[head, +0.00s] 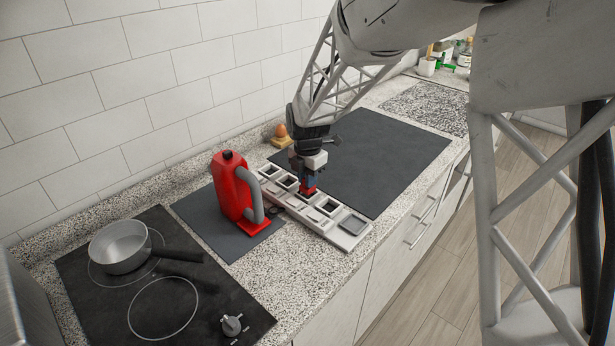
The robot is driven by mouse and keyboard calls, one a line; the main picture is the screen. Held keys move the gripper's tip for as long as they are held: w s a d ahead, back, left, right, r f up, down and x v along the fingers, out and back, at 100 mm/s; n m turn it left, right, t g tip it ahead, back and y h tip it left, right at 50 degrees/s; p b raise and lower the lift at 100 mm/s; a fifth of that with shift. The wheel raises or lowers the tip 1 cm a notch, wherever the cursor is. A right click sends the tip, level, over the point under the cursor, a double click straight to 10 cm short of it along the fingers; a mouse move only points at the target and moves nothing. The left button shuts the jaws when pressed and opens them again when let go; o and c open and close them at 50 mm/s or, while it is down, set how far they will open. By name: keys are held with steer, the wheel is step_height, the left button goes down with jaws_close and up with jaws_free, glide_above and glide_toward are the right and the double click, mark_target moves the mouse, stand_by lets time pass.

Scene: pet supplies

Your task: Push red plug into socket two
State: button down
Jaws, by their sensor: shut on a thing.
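The red plug (309,190) is in the head view, a small red block just below my gripper (308,179). My gripper points down and is shut on the plug. The plug is over the middle of a long pale socket strip (346,239). I cannot tell whether the plug's lower end is inside an opening or just above it. Several dark square openings show along the strip, two to the left of the plug and others to the right. The gripper and plug hide the part of the strip under them. No socket numbers are readable.
A red jug (231,190) with a grey handle stands close to the strip's left side on a dark mat (197,212). A larger dark mat (392,152) lies bare behind the strip. An egg in a holder (281,134) stands by the wall. A pot (120,247) sits on the hob.

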steer(key=shift+f, duration=1.1)
stand_by(0.4)
steer(key=c, duration=1)
jaws_free()
steer(key=shift+r, duration=0.15)
steer(key=shift+r, duration=3.75)
steer(key=shift+s+d+r, duration=0.1)
